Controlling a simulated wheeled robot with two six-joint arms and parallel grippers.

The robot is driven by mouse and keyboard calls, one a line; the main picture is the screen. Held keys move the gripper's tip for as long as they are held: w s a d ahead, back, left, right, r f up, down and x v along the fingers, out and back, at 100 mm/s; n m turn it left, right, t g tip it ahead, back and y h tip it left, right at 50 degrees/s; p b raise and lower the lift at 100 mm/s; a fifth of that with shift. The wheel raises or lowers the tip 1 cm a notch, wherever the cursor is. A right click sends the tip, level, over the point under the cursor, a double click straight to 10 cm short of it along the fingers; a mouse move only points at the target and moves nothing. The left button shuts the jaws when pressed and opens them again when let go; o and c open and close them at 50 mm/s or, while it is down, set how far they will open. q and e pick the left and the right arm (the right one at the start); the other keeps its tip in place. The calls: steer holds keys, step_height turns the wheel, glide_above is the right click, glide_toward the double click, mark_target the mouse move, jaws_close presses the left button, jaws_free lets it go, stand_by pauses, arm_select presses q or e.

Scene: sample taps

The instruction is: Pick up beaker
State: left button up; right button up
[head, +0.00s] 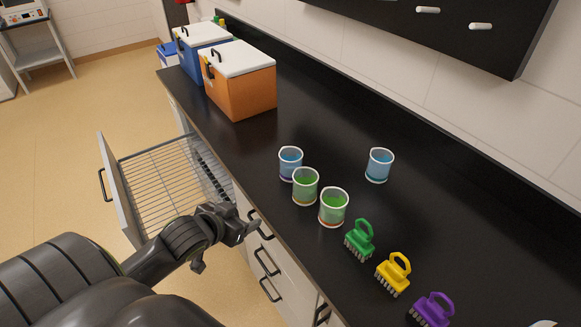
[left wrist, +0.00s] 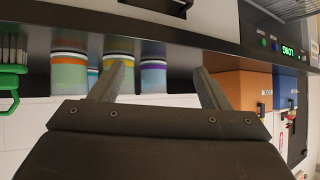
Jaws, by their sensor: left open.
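Beakers stand on the black counter. A blue one (head: 290,164), a green one (head: 305,187) and another green one (head: 333,208) form a row near the front edge. A lone blue beaker (head: 379,166) stands farther back. My left gripper (head: 246,226) is open and empty, at the counter's front edge, left of the row and apart from it. The left wrist view is upside down. There, the blue beaker with a purple band (left wrist: 153,76) shows between the open fingers, and one finger partly hides the middle beaker. My right gripper is not in view.
A drawer with a wire rack (head: 165,180) stands open below the counter, beside my left arm. Green (head: 359,240), yellow (head: 394,273) and purple (head: 432,310) brushes stand right of the beakers. Orange (head: 240,85) and blue (head: 200,50) coolers stand at the far end.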

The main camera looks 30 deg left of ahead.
arm_select(q)
steer(key=w+a+r+t+h, duration=0.2)
steer(key=w+r+t, duration=0.1)
steer(key=w+r, duration=0.35)
glide_toward(284, 161)
steer(key=shift+m, duration=0.3)
steer(key=x, duration=0.6)
steer(key=shift+w+f+p, duration=0.15)
steer(key=shift+p, duration=0.2)
steer(key=shift+w+f, duration=0.15)
steer(key=shift+w, duration=0.4)
steer(key=shift+p+x, duration=0.7)
steer(key=shift+x, duration=1.55)
steer(key=shift+c, duration=0.4)
